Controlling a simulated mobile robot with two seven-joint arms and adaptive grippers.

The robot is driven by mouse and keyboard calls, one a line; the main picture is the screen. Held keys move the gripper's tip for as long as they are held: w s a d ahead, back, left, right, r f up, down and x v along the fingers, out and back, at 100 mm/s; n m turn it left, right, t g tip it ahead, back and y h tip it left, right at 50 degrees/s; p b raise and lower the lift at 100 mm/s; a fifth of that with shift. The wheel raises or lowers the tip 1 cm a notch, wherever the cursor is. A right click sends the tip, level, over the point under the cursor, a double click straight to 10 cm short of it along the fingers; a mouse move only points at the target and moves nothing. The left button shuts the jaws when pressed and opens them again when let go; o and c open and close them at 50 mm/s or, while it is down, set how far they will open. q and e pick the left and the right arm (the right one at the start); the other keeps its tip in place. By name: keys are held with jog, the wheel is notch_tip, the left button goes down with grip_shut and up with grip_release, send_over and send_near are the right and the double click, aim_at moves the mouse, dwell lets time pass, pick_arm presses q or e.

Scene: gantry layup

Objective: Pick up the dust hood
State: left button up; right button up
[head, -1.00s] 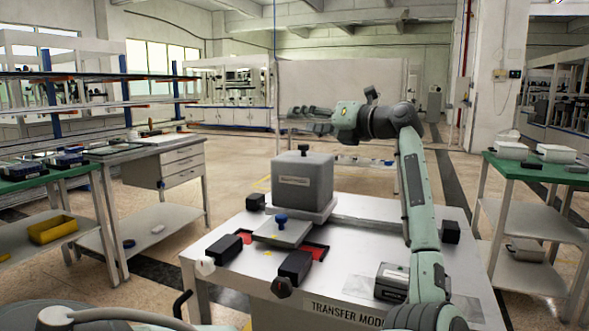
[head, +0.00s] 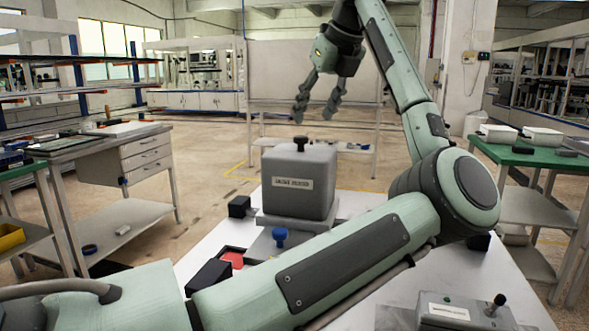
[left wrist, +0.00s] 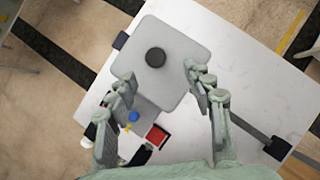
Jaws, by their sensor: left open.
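The dust hood (head: 298,185) is a grey box with a label on its front and a black knob (head: 300,144) on top. It stands upright on a grey plate on the white table. My left gripper (head: 313,116) is open and empty, pointing down above the hood and apart from it. In the left wrist view the hood (left wrist: 172,82) lies below the open fingers (left wrist: 160,75), with its knob (left wrist: 155,57) seen from above between and slightly beyond the fingertips. My right gripper is not in view.
A blue knob (head: 280,235) on a grey plate and a red patch (head: 231,259) are in front of the hood. Black blocks (head: 239,206) stand around it. A grey box with a black knob (head: 464,311) is at front right. My left arm covers much of the table.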

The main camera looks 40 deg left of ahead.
aim_at(303, 137)
pick_arm(q)
jog(key=x, duration=0.7)
jog(key=shift+s+d+f, duration=0.1)
jog(key=shift+s+f, duration=0.25)
grip_shut()
